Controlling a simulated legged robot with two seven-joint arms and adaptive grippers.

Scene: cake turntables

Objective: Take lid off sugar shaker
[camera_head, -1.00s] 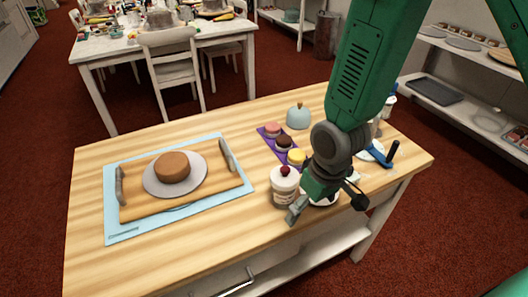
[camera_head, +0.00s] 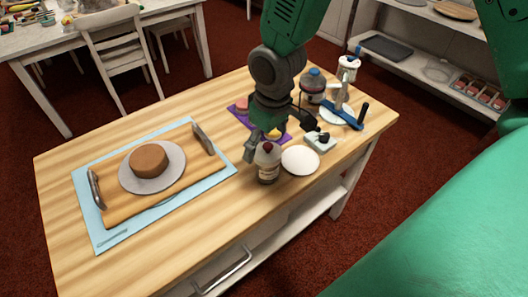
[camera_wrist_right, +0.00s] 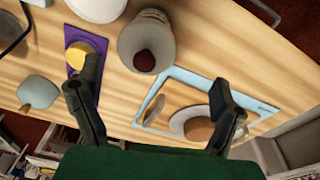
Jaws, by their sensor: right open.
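The sugar shaker (camera_head: 267,172) looks to be the pale jar with brownish contents and a dark red knob on top. It stands upright on the wooden table near its front edge. Its lid with the red knob (camera_wrist_right: 145,61) shows from above in the right wrist view. My right gripper (camera_head: 283,141) is open, its fingers pointing down just behind and above the shaker. In the wrist view, the shaker is beyond and between the two spread fingers (camera_wrist_right: 152,97), apart from them. The left gripper is not in view.
A white plate (camera_head: 300,160) lies right of the shaker. A purple mat (camera_head: 240,117) with small cakes lies behind. A blue-lidded jar (camera_head: 312,88) and a blue-based stand (camera_head: 345,113) are at back right. A board with a cake (camera_head: 149,159) lies left.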

